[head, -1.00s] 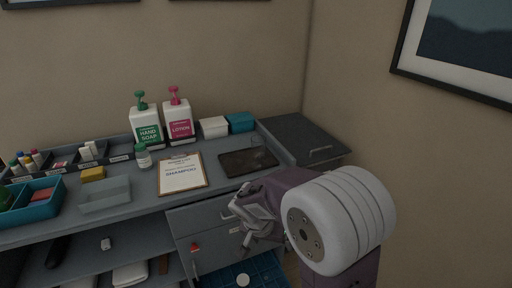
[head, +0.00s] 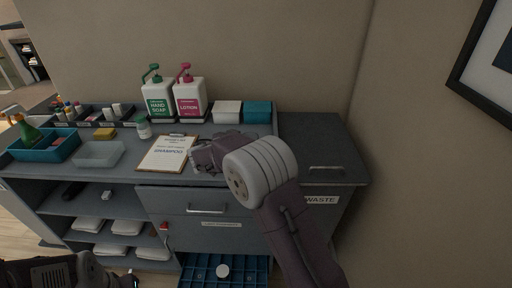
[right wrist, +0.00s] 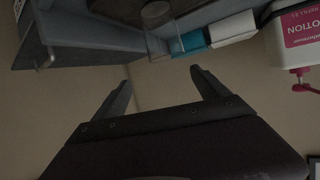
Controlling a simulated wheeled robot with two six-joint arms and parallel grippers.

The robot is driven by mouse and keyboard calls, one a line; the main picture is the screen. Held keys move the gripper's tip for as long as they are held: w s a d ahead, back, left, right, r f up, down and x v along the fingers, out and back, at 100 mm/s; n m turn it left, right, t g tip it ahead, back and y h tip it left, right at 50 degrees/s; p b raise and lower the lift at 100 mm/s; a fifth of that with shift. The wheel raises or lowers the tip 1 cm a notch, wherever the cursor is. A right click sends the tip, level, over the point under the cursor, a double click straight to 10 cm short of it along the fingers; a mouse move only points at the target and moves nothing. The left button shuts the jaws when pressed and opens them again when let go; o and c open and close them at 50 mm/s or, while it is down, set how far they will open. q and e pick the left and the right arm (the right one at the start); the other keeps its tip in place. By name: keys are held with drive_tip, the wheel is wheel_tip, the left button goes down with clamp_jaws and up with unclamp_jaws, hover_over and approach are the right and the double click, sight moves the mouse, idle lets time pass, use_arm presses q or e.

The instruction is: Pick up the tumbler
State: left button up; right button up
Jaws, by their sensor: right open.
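The tumbler is a clear glass that shows faintly in the right wrist view (right wrist: 156,45), beyond my fingertips at the edge of the dark tray (right wrist: 190,14). In the head view now my right arm hides the tumbler and most of the tray. My right gripper (head: 196,160) is over the counter by the clipboard's right edge. In the right wrist view its two fingers (right wrist: 161,76) are spread, with nothing between them. Part of my left arm (head: 85,271) shows at the bottom left of the head view, and its jaw state is unclear.
A clipboard (head: 164,154) lies left of my right gripper. Soap (head: 158,98) and lotion (head: 190,98) bottles stand behind it, beside white (head: 227,112) and teal (head: 257,112) boxes. The grey top above the waste label (head: 312,140) is clear. A blue crate (head: 205,275) is below.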

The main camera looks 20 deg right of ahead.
sight(253, 138)
drive_tip(key=w+d+f+p, duration=0.2)
drive_tip(key=w+f+p, duration=0.1)
drive_tip(key=w+d+f+p, duration=0.1)
drive_tip(key=w+f, duration=0.1)
drive_tip(key=shift+w+d+f, duration=0.1)
drive_tip(key=shift+w+d, duration=0.15)
drive_tip(key=shift+d, duration=0.05)
drive_tip(key=shift+w+d+f+n, duration=0.15)
drive_tip(key=shift+d+f+n, duration=0.05)
drive_tip(key=shift+f+n, duration=0.1)
use_arm(q)
drive_tip(key=r, duration=0.4)
drive_tip(key=shift+w+a, duration=0.15)
drive_tip(key=shift+a, duration=0.25)
use_arm(e)
drive_tip(key=shift+a+r, duration=0.1)
